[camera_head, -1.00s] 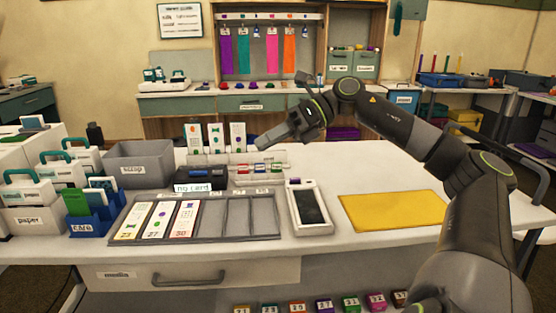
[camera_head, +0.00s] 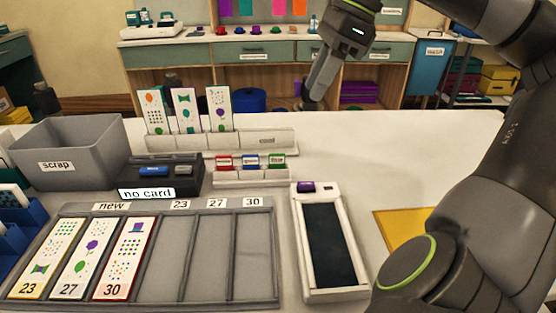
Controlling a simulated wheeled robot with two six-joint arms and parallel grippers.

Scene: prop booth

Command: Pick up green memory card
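The green memory card (camera_head: 277,161) stands upright at the right end of a small white holder (camera_head: 250,178) on the table. A blue card (camera_head: 250,161) and a red card (camera_head: 223,163) stand beside it in the same holder. My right gripper (camera_head: 312,92) is above the table's back part, up and to the right of the green card and apart from it. Its fingers point down and are seen nearly edge-on, so I cannot tell how far apart they are. No card shows in it. My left gripper is not in view.
A black card reader (camera_head: 190,184) labelled "no card" stands left of the holder. In front are a grey compartment tray (camera_head: 168,265) with printed strips and a white device with a dark screen (camera_head: 332,245). A scrap bin (camera_head: 75,150) and a strip rack (camera_head: 270,141) stand behind.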

